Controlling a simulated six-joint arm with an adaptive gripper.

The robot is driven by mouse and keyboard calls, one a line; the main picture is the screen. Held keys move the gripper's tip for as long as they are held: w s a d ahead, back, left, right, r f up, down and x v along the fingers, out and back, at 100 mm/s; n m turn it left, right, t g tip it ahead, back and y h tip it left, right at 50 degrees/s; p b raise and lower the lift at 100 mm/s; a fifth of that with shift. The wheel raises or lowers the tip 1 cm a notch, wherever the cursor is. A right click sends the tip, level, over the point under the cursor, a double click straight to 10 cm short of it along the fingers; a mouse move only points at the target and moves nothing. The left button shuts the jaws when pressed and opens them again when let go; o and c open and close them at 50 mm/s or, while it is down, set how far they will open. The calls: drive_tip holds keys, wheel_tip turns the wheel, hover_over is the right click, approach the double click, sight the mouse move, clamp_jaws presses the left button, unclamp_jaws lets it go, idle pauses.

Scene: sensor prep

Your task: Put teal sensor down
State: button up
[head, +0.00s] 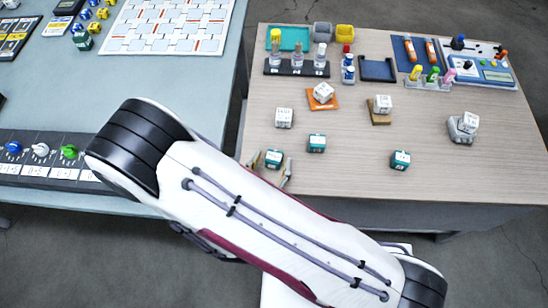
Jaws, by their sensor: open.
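Three teal-and-white sensor cubes rest on the wooden table (350,185) in the head view. One teal sensor (273,159) is near the table's left front, between the two fingers of my gripper (270,168). The fingers are spread, one on each side of it, and my gripper is open. I cannot tell whether either finger touches it. A second teal sensor (317,143) stands a little to the right and behind. A third teal sensor (400,160) stands farther right. My arm hides much of the gripper and the table's front left edge.
A white cube (284,118) stands behind my gripper. Other white cubes sit on an orange pad (322,103), a brown block (379,119) and a grey holder (461,130). A dark vial rack (297,69) is at the back. The table's front middle is clear.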

sight(274, 156)
drive_tip(key=shift+x, duration=1.5)
drive_tip(key=c, duration=1.4)
drive_tip(key=shift+r, duration=0.15)
drive_tip(key=shift+r, duration=4.85)
